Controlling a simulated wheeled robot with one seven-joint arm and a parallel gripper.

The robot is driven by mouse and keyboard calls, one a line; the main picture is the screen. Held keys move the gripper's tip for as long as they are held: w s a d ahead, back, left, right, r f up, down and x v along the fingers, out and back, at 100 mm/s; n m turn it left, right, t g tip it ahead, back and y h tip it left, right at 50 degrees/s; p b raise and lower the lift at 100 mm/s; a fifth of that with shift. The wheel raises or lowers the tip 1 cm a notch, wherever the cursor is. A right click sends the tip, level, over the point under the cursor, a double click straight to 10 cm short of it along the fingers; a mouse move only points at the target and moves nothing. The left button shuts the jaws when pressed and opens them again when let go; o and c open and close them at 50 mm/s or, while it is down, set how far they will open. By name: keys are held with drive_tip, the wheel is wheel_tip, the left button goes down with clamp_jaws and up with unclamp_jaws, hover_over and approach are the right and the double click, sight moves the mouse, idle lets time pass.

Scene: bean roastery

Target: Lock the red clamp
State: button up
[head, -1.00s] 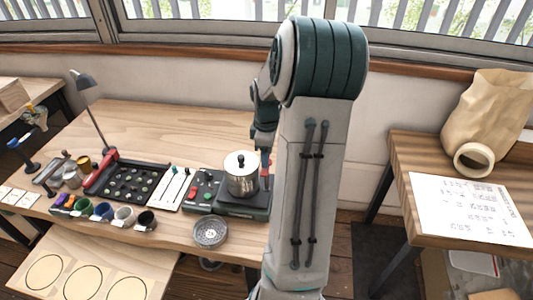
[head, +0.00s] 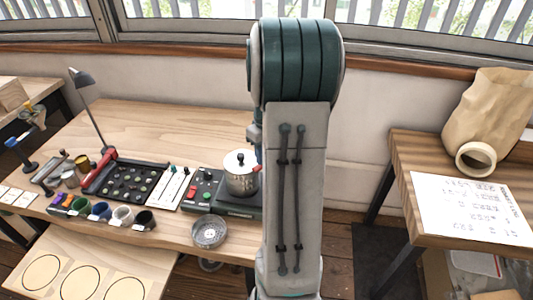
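A long red bar (head: 101,170) with a dark end lies along the left edge of a black tray on the wooden table; it may be the red clamp, but I cannot tell if it is locked. A small red piece (head: 259,168) also shows at the right side of a steel pot (head: 240,178), partly hidden by my arm; I cannot tell what it is. My gripper is hidden behind my own arm, so its fingers do not show.
The black tray (head: 148,165) holds several round pieces. A row of coloured cups (head: 100,211) stands in front of it. A round metal dish (head: 209,232) sits at the table's front edge. The back of the table (head: 170,120) is clear. A paper bag (head: 487,110) stands on the right table.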

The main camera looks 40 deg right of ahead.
drive_tip(key=m, duration=0.5)
drive_tip(key=shift+m+b, duration=0.3)
drive_tip(key=shift+b, duration=0.1)
drive_tip(key=m, duration=0.4)
drive_tip(key=shift+m, duration=0.3)
drive_tip(key=o, duration=1)
drive_tip(key=shift+r, duration=0.1)
wheel_tip(320, 180, up, 14)
drive_tip(key=shift+f, duration=0.15)
